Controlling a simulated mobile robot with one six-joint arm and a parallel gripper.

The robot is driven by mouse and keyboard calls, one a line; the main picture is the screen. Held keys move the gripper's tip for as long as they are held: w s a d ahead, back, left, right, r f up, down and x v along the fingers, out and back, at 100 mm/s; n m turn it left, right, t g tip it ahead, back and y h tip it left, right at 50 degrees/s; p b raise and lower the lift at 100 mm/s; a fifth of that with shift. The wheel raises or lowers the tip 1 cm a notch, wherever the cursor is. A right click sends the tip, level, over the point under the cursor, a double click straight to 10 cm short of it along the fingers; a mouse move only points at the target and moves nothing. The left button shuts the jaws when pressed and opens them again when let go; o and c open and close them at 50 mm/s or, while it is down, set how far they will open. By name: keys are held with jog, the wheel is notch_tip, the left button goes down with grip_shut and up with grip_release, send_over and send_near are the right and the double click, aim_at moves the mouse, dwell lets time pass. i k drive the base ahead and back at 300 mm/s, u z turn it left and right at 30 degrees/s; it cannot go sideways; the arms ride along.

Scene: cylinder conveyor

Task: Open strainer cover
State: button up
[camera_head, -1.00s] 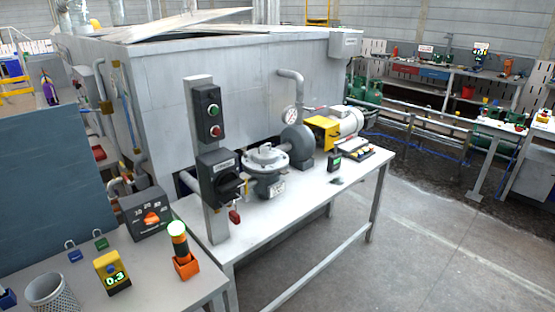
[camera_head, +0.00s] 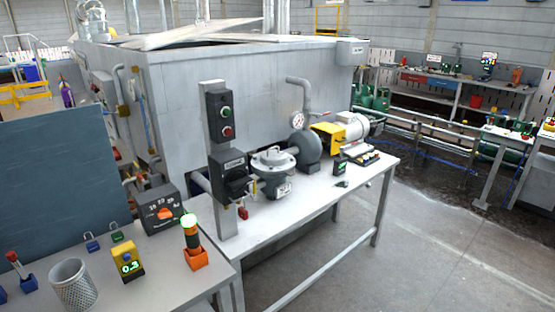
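The strainer (camera_head: 274,185) is a grey metal body with a round flanged lid, standing on the right-hand table. Its cover (camera_head: 273,158) lies flat on top of the body, with a small raised handle on it, and looks closed. The grey pump (camera_head: 306,147) stands just behind and to the right of it. The black switch box (camera_head: 230,178) on the post stands close to its left. My gripper is not in view.
A post with a push-button box (camera_head: 219,115) rises from the table (camera_head: 300,214). A second table at lower left holds a mesh cup (camera_head: 73,284), a yellow meter (camera_head: 127,262), a signal light (camera_head: 193,245) and a dial box (camera_head: 163,208). Open floor (camera_head: 430,240) lies to the right.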

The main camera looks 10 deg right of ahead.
aim_at(280, 161)
jog(key=u, duration=0.6)
jog(key=i, duration=0.75)
jog(key=z, duration=0.7)
